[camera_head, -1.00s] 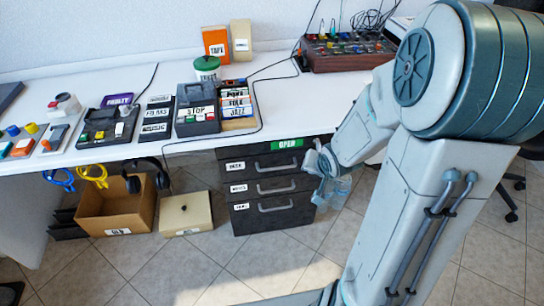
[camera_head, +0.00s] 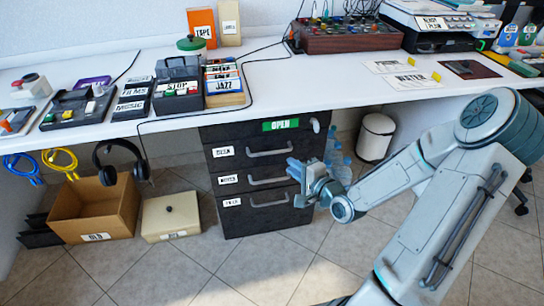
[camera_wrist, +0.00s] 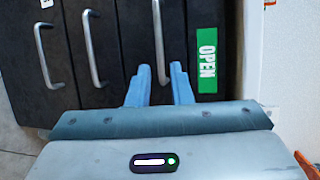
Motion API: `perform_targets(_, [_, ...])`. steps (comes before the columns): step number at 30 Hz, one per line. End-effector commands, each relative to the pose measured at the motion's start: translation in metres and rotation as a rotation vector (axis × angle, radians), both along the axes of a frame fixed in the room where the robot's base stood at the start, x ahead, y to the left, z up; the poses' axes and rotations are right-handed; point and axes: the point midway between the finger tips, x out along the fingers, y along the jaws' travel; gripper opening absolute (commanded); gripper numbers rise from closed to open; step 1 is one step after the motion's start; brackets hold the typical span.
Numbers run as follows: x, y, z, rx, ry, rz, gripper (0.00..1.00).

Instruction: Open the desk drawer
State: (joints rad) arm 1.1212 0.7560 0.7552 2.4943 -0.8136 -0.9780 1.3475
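The dark desk drawer unit (camera_head: 215,134) stands under the white desk with three drawers, all looking shut. Each has a metal bar handle; the top handle (camera_head: 270,153) is below a green OPEN label (camera_head: 281,124). My gripper (camera_head: 292,168) is at the right end of the top two drawers. In the wrist view the unit appears turned sideways. There my gripper (camera_wrist: 160,72) is open, its two blue fingers on either side of the near end of the top handle (camera_wrist: 158,35). I cannot tell whether they reach around the bar or touch it.
A cardboard box (camera_head: 93,210) and a cream box (camera_head: 170,215) stand on the floor to the left. Bottles (camera_head: 338,162) and a white bin (camera_head: 375,138) are right of the drawers. The tiled floor in front is clear.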

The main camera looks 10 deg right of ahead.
Motion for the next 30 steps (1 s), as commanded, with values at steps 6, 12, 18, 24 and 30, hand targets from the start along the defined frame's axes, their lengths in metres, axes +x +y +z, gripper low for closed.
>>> perform_targets(6, [0.043,0.02,-0.014,-0.003,-0.002,0.006,0.19])
perform_targets(12, [0.078,0.034,-0.02,-0.003,-0.002,0.004,0.19])
perform_targets(18, [0.099,0.042,-0.023,-0.003,0.001,0.002,0.19])
perform_targets(24, [0.104,0.044,-0.022,-0.003,0.002,0.0,0.19])
perform_targets(30, [0.104,0.044,-0.022,-0.003,0.002,0.0,0.13])
